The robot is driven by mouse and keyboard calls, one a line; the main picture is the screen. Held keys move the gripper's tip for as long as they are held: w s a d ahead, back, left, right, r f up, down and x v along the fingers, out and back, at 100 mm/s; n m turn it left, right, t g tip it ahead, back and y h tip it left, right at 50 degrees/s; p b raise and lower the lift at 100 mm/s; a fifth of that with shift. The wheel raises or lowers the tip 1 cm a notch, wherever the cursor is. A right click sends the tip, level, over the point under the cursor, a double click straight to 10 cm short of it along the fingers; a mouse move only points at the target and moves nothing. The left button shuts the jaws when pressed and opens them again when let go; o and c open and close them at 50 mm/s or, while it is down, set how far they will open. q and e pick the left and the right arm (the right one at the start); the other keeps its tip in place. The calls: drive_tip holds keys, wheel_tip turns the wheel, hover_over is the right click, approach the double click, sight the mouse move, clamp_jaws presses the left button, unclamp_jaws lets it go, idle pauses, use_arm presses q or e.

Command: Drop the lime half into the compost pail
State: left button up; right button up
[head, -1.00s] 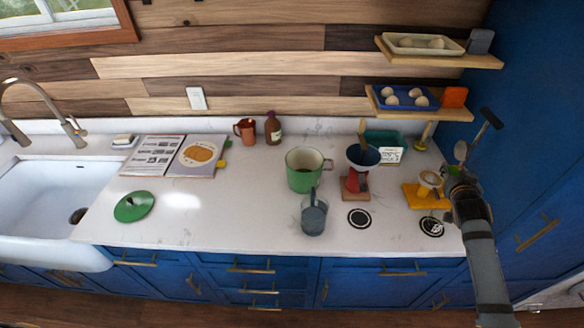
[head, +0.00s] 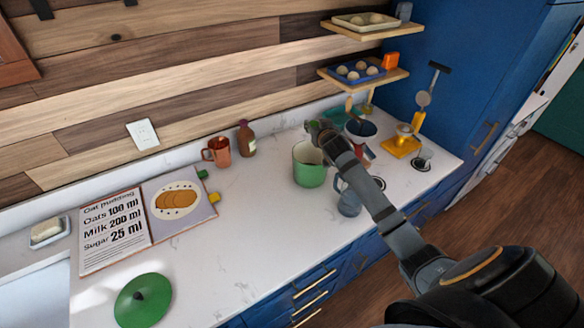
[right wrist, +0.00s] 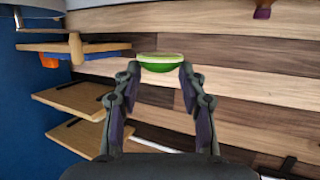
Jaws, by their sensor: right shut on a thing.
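The lime half (right wrist: 162,62) shows green with a pale rim in the right wrist view, between the fingertips of my right gripper (right wrist: 160,72). The gripper is shut on it. In the head view my right gripper (head: 316,127) is just above and behind the rim of the green pail (head: 309,172), as seen in the picture. The pail stands upright and open on the counter; I take it as the compost pail. Its height gap to the gripper is hard to tell. A round green lid (head: 143,300) lies at the front left. My left gripper is not in view.
A blue-grey jug (head: 349,203) stands close by the pail, partly behind my arm. A dark funnel on a red stand (head: 361,130) and a yellow stand (head: 401,147) are to the right. A copper mug (head: 217,151) and brown bottle (head: 246,139) stand behind. The counter's middle is clear.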

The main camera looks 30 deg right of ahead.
wheel_tip(320, 180, down, 6)
drive_tip(key=d+b, duration=0.2)
drive_tip(key=b, duration=0.3)
drive_tip(key=shift+s+f+b, duration=0.2)
drive_tip(key=shift+s+b, duration=0.05)
drive_tip(key=shift+b, duration=0.1)
drive_tip(key=o, duration=0.8)
drive_tip(key=shift+a, duration=0.15)
drive_tip(key=shift+o, duration=1.4)
drive_tip(key=shift+a+r, duration=0.1)
drive_tip(key=shift+o, duration=0.8)
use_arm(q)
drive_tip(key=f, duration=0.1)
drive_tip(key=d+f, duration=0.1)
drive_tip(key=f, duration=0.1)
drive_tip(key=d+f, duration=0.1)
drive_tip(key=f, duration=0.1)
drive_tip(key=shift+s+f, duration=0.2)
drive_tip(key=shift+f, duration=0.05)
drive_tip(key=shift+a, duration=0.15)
use_arm(e)
drive_tip(key=v, duration=1.2)
